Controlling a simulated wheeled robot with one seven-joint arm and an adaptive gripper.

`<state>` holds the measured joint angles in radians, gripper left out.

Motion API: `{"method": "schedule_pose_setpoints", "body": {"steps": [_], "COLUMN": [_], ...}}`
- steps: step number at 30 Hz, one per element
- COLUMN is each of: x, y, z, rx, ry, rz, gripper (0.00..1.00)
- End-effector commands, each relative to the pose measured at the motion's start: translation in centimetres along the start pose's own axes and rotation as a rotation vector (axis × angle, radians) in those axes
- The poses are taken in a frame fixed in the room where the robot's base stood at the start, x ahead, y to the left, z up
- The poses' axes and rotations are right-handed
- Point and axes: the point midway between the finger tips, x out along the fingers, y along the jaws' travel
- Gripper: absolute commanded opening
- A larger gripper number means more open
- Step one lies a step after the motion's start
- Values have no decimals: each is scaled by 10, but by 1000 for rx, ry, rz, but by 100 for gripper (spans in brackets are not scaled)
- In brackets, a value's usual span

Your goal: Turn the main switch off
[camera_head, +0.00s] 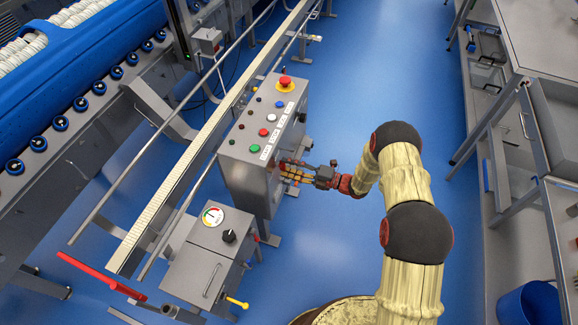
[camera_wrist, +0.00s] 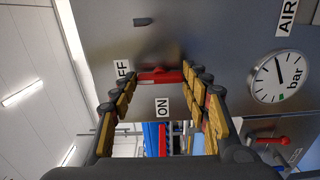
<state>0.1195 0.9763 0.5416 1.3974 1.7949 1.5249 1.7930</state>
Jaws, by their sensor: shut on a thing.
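The main switch is a red handle (camera_wrist: 160,76) on a grey panel, seen in the wrist view. It lies across the picture between my fingers, its left end by the OFF label (camera_wrist: 123,68), which is partly covered by a finger. The ON label (camera_wrist: 162,107) is below the handle. My gripper (camera_wrist: 161,73) is shut on the red handle, one finger at each end. In the head view my gripper (camera_head: 287,171) is at the right face of the grey control box (camera_head: 240,165) and hides the handle.
The box top has several buttons and a red emergency stop (camera_head: 285,82). A cabinet with a gauge (camera_head: 212,215) stands in front. The air gauge (camera_wrist: 280,77) is right of my fingers, above a red lever (camera_wrist: 272,140). Blue floor (camera_head: 350,90) is clear behind my arm.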

Motion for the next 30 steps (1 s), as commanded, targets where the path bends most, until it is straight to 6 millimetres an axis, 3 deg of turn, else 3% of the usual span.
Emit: {"method": "schedule_pose_setpoints", "body": {"steps": [7, 8, 17, 26, 30], "x": [0, 0, 0, -1, -11], "y": [3, 3, 1, 1, 1], "z": [4, 4, 1, 0, 2], "rx": [-5, -5, -3, -2, -2], "ry": [-5, -5, -2, -1, -4], "rz": [3, 3, 1, 1, 0], "gripper": [21, 47, 64, 65, 65]}}
